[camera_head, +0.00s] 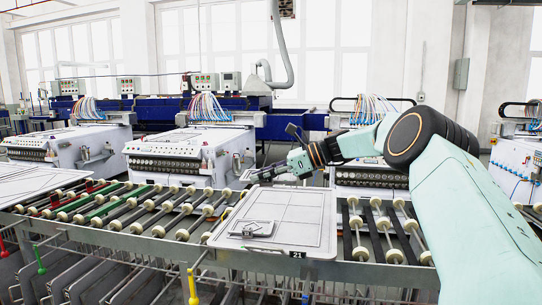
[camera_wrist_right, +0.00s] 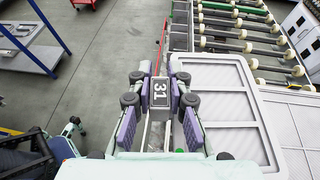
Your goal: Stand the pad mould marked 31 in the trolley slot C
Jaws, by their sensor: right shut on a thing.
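In the right wrist view, my right gripper (camera_wrist_right: 160,86) is shut on the pad mould marked 31 (camera_wrist_right: 160,93). In the head view, my right gripper (camera_head: 262,174) is above the roller conveyor, behind a flat mould marked 21; the held mould cannot be clearly made out there. No slot letter is readable, so I cannot tell which place is slot C. My left gripper is in neither view.
Grey upright panels with coloured knobs stand below the conveyor's front edge. A blue-legged table (camera_wrist_right: 30,38) stands upper left; open floor lies beside it.

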